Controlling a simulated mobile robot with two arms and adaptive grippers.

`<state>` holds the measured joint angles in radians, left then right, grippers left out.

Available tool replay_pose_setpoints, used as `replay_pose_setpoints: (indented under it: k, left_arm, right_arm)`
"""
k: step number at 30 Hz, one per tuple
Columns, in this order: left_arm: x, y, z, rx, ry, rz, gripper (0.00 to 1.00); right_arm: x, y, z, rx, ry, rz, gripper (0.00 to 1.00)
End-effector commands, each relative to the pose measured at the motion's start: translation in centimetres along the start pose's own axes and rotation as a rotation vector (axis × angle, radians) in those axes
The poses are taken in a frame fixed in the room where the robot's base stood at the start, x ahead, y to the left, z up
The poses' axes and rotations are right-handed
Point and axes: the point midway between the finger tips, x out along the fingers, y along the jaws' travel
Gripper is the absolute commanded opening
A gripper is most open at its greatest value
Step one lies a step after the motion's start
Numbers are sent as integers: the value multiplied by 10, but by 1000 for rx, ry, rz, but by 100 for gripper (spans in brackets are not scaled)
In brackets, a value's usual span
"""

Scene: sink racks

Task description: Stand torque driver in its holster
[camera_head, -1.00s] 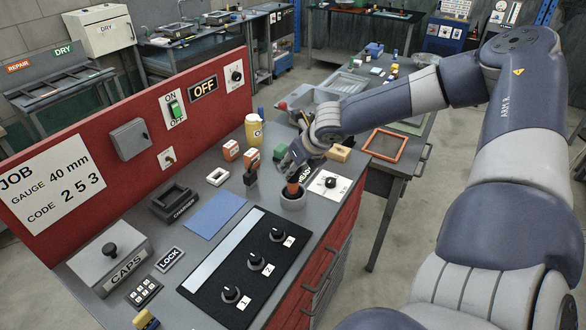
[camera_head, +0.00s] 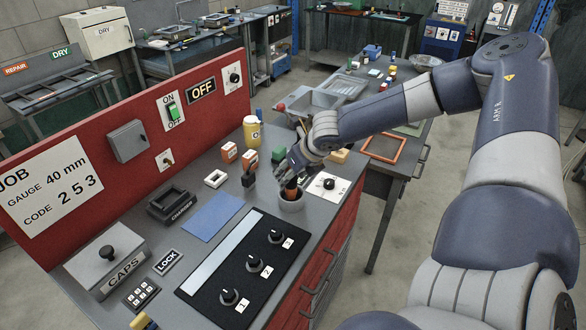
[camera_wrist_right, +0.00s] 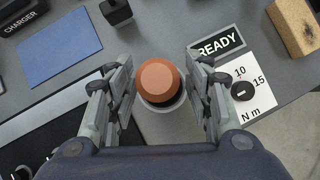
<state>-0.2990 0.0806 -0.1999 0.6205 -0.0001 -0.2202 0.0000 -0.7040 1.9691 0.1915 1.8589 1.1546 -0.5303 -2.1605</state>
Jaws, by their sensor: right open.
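The torque driver (camera_head: 291,190), with an orange-brown handle, stands in a round grey cup-like holster (camera_head: 291,202) near the bench's front edge. In the right wrist view the driver's round top (camera_wrist_right: 159,80) sits between my fingers, with the holster's rim (camera_wrist_right: 160,105) showing around it. My right gripper (camera_wrist_right: 160,95) is open, a finger on each side with gaps to the handle. In the head view my right gripper (camera_head: 292,176) is just above the holster and partly hides the driver. My left gripper is not in view.
A READY sign (camera_wrist_right: 217,46) and a torque dial (camera_wrist_right: 242,90) lie right of the holster. A wooden block (camera_wrist_right: 295,27) stands beyond them. A black knob panel (camera_head: 240,266), blue mat (camera_head: 213,215) and charger (camera_head: 174,203) lie to the left.

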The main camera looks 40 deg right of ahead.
Motion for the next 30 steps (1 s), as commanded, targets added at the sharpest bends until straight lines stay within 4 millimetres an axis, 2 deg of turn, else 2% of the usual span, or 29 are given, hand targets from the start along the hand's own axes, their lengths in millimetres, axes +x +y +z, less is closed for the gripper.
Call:
replay_pose_setpoints:
  k: [5, 30]
  left_arm:
    - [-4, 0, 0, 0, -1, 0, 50]
    - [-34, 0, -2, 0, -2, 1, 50]
  right_arm:
    - [-10, 0, 3, 0, -3, 1, 47]
    - [-95, 0, 4, 0, -5, 0, 47]
